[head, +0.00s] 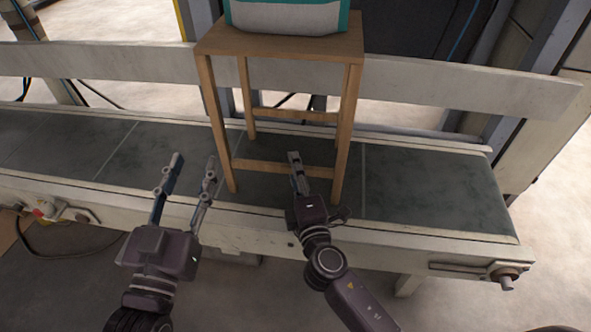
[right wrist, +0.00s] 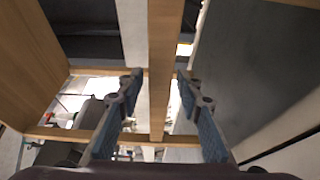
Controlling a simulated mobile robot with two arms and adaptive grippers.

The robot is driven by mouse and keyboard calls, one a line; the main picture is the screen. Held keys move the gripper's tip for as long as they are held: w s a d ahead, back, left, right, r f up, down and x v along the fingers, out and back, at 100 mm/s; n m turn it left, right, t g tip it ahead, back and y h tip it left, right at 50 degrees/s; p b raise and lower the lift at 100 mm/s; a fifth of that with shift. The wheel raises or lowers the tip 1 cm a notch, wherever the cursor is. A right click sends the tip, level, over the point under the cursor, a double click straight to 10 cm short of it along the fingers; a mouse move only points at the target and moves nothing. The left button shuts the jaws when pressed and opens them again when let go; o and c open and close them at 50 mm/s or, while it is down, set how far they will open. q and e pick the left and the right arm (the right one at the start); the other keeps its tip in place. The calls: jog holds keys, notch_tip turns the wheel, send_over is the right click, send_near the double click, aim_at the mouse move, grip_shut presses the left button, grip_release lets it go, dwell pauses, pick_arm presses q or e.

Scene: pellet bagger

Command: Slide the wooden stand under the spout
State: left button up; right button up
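The wooden stand (head: 280,46) is upright on the conveyor belt, its front legs near the belt's front edge. A white and teal bag (head: 285,15) sits on its top, cut off by the frame. My left gripper (head: 194,160) is open and empty, to the left of the stand's left front leg. My right gripper (head: 294,158) is at the stand's low front rail, between the front legs. In the right wrist view its fingers (right wrist: 159,74) are spread on either side of a wooden bar (right wrist: 163,50), with gaps showing. I cannot make out the spout.
The dark conveyor belt (head: 430,190) is clear to the right and left of the stand. A pale guard rail (head: 120,65) runs behind it. The belt's front frame (head: 400,245) lies under my arms. A roller end (head: 505,278) sticks out at front right.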

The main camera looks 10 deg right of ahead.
grip_shut()
pick_arm(q)
jog(key=shift+s, duration=0.1)
pick_arm(e)
jog(key=shift+d, duration=0.15)
